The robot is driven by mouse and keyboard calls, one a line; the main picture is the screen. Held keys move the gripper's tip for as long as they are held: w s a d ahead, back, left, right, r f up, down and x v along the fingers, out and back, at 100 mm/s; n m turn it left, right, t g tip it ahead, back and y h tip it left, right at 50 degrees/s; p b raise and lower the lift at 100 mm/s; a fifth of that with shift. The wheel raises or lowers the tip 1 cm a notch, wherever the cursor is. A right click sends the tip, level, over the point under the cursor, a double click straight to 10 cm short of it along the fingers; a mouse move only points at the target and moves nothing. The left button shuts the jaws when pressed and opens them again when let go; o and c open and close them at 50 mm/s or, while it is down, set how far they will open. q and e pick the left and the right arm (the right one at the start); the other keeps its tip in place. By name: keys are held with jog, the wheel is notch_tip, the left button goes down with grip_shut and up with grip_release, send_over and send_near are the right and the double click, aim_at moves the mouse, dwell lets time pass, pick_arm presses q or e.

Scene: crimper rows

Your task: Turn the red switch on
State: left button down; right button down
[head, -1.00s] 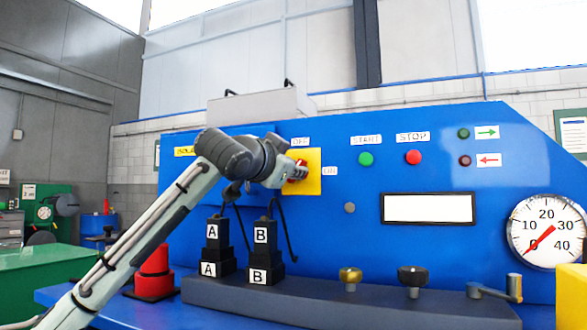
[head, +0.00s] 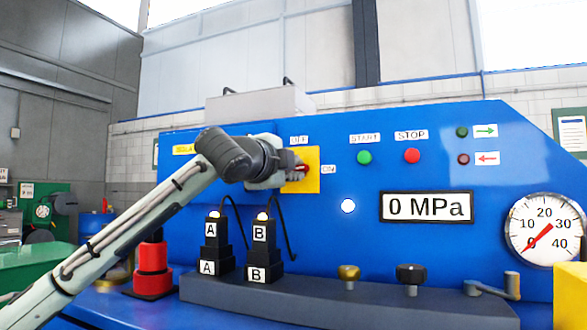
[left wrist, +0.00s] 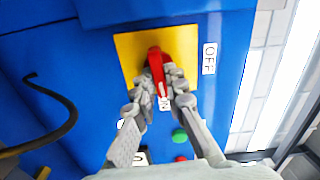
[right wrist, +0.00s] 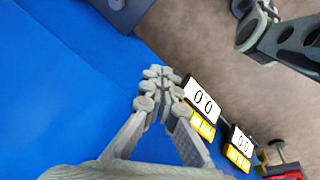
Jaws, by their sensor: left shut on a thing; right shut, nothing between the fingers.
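The red switch (head: 302,168) is a handle on a yellow plate (head: 314,184) on the blue panel. It points sideways to the ON label (head: 328,169), with the OFF label (head: 299,140) above. My left gripper (head: 290,169) is at the switch. In the left wrist view its fingers (left wrist: 158,82) are shut on the red handle (left wrist: 157,62), which points away from the side by OFF (left wrist: 209,58). My right gripper (right wrist: 164,80) shows only in its wrist view, shut and empty above a blue surface.
The display (head: 427,207) reads 0 MPa, and a round lamp (head: 348,206) glows white. Green START (head: 364,157) and red STOP (head: 412,155) buttons sit to the right. Plugs A (head: 210,250) and B (head: 264,255) and several knobs stand on the grey ledge (head: 330,297).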

pick_arm(q)
jog(key=shift+m, duration=0.6)
jog(key=c, duration=1.6)
grip_release()
jog(key=shift+o, duration=0.2)
jog(key=v, duration=1.2)
jog(key=shift+f, duration=0.1)
